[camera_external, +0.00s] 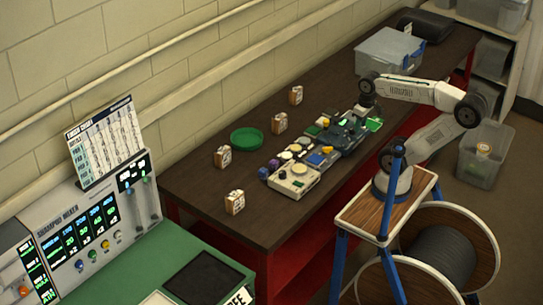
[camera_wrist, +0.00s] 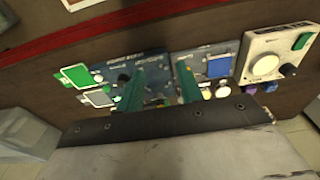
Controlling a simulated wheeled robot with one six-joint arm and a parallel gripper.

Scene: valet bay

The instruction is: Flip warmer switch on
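A row of control modules lies on the dark table. I cannot tell which part is the warmer switch. My gripper (camera_wrist: 160,88) shows two green fingers set apart with nothing between them, over the boards. In the external view my gripper (camera_external: 367,112) is low at the row's far end.
A green dish (camera_external: 246,138) and several small tagged blocks (camera_external: 279,123) stand along the wall side. A lidded grey bin (camera_external: 389,52) sits at the table's far end. A mixer console (camera_external: 85,232) is at lower left.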

